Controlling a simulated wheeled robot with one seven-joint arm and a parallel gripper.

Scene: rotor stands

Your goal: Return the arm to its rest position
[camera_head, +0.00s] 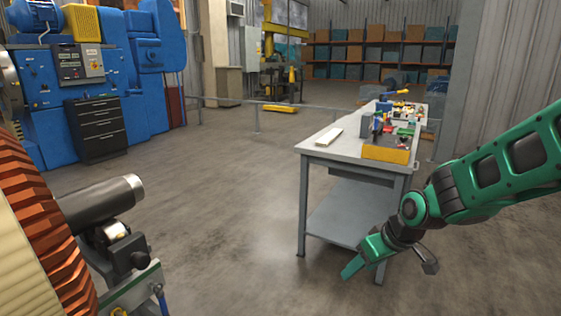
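My green and black arm reaches in from the right edge, bent downward. My gripper (355,268) is at its lower end, in front of the workbench (340,147) and below its top. The gripper points down and to the left. One green finger shows clearly; a dark grey piece sticks out to the right of the wrist. I cannot tell whether the gripper is open or shut. I see nothing held in it.
A copper-coloured rotor (45,225) with a grey shaft (102,203) rests on a stand at the left. Tools and a yellow bin (386,154) sit on the workbench. A blue machine (110,75) and dark drawers (97,128) stand behind. The middle floor is clear.

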